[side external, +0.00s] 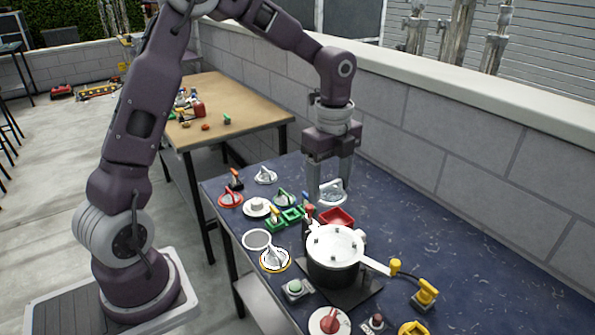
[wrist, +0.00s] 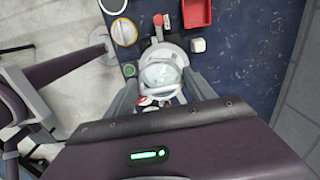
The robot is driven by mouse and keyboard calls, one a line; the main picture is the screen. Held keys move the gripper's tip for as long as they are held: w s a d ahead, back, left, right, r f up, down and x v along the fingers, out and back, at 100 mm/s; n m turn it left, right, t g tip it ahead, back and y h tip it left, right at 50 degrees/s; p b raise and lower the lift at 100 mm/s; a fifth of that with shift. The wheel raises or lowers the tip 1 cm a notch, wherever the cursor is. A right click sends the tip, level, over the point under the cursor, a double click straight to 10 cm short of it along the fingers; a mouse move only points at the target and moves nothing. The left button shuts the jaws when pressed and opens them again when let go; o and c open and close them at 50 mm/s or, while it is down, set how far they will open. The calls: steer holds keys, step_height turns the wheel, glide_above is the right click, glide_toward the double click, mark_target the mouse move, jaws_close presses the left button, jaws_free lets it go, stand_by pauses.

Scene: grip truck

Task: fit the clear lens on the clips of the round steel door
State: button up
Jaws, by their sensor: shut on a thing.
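The clear lens (side external: 331,193) is a round see-through disc with a pale rim. My gripper (side external: 329,180) is shut on it and holds it in the air. In the wrist view the lens (wrist: 160,75) sits between the fingers and covers part of the steel door. The round steel door (side external: 334,243) lies flat on a black drum, with small dark clips on its pale face. The lens is apart from the door, higher up in the side view. In the wrist view only part of the door (wrist: 168,50) shows; its clips are hard to make out there.
A red tray (side external: 337,218) stands behind the drum. A yellow-rimmed disc (side external: 274,258) and a grey ring (side external: 256,240) lie left of it. A yellow plug (side external: 424,294) lies to the right. Several knobs crowd the left end; the blue table's back right is clear.

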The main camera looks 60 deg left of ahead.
mark_target(338, 198)
steer(key=d, duration=0.2)
steer(key=shift+w+d+f+m, duration=0.25)
steer(key=shift+d+f+m, duration=0.05)
steer(key=shift+d+f, duration=0.1)
step_height(338, 198, down, 4)
steer(key=shift+a+r, duration=0.15)
steer(key=shift+f, duration=2.8)
steer(key=shift+f, duration=1.05)
steer(key=o, duration=1.7)
steer(key=shift+r, duration=3.75)
steer(key=shift+r, duration=0.1)
